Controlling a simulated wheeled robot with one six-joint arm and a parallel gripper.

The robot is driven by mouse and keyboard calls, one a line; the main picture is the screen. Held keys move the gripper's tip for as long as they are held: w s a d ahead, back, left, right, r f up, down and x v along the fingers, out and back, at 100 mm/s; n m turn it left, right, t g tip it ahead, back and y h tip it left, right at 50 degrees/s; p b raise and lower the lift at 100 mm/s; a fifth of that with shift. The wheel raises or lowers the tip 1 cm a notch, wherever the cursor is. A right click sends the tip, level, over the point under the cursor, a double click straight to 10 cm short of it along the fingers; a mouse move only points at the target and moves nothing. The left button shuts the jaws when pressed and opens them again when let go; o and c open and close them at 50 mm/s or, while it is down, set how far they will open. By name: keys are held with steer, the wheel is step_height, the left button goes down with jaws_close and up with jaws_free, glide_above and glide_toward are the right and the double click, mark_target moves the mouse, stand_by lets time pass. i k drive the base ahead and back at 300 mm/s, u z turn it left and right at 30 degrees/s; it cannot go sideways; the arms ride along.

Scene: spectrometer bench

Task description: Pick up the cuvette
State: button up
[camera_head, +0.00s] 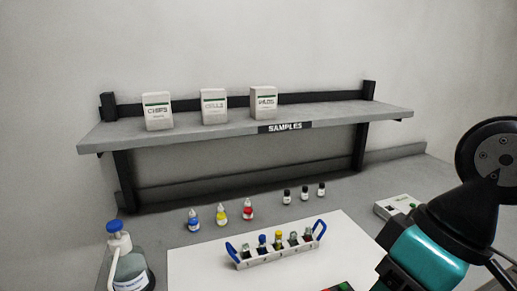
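A white rack (282,257) with blue end handles stands on a white mat (205,264) on the bench. It holds a row of several small upright pieces, which may be cuvettes. One is blue (262,240), one is yellow (278,236), and others look clear or greyish, such as the one at the left end (245,251). I cannot tell which one is the task's cuvette. My arm's dark and teal links come in at the right edge. My gripper does not show.
Dropper bottles in blue (193,222), yellow (221,215) and red (247,211) stand behind the rack. Several dark-capped vials (304,193) stand farther back. A wash bottle (130,268) is front left, a pale device (396,207) right. A samples shelf (225,128) holds boxes above.

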mark_target(308, 230)
steer(key=u, duration=0.4)
steer(key=k, duration=0.55)
steer(key=u, duration=0.35)
steer(key=i, duration=1.1)
steer(key=z, duration=0.5)
